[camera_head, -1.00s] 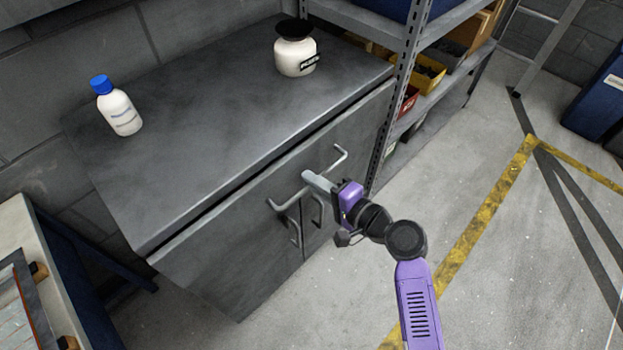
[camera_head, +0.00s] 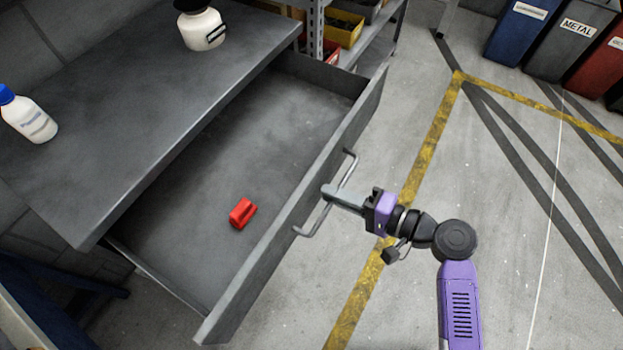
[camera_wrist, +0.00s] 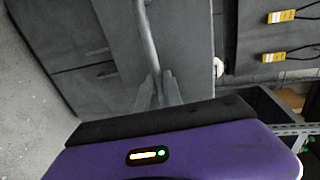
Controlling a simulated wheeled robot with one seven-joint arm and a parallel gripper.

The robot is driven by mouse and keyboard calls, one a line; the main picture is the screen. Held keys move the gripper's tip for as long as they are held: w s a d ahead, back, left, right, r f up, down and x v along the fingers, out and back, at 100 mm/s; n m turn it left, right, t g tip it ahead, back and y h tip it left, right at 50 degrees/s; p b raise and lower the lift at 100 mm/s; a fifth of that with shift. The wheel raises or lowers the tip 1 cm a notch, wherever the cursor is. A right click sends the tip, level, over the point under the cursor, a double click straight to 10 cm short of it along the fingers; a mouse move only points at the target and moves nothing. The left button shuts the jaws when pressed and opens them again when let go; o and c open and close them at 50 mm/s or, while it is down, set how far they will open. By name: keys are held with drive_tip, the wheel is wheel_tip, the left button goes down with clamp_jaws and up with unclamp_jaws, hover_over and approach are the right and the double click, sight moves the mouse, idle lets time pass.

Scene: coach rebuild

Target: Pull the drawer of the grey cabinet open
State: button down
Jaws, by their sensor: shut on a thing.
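The grey cabinet (camera_head: 130,110) stands against the wall, and its top drawer (camera_head: 270,130) is pulled well out. A red object (camera_head: 242,213) lies on the drawer's floor. The drawer's bar handle (camera_head: 312,222) is on its front panel. My gripper (camera_head: 332,194) is shut on the middle of this handle, in front of the drawer. In the wrist view the handle (camera_wrist: 147,38) runs down between the fingertips of my gripper (camera_wrist: 158,88).
A white bottle with a blue cap (camera_head: 28,115) and a white jar with a dark lid (camera_head: 202,28) stand on the cabinet top. A shelf rack (camera_head: 316,30) stands beside the cabinet. Bins (camera_head: 516,32) are at the back right. Floor to the right is clear.

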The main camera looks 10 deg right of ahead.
drive_tip(key=shift+f+v, duration=0.15)
drive_tip(key=shift+v, duration=0.55)
drive_tip(key=shift+f+v, duration=0.15)
drive_tip(key=shift+v, duration=0.55)
drive_tip(key=c, duration=1.5)
unclamp_jaws()
drive_tip(key=shift+d, duration=0.1)
drive_tip(key=v, duration=0.7)
drive_tip(key=shift+s+d, duration=0.3)
drive_tip(key=shift+w, duration=0.1)
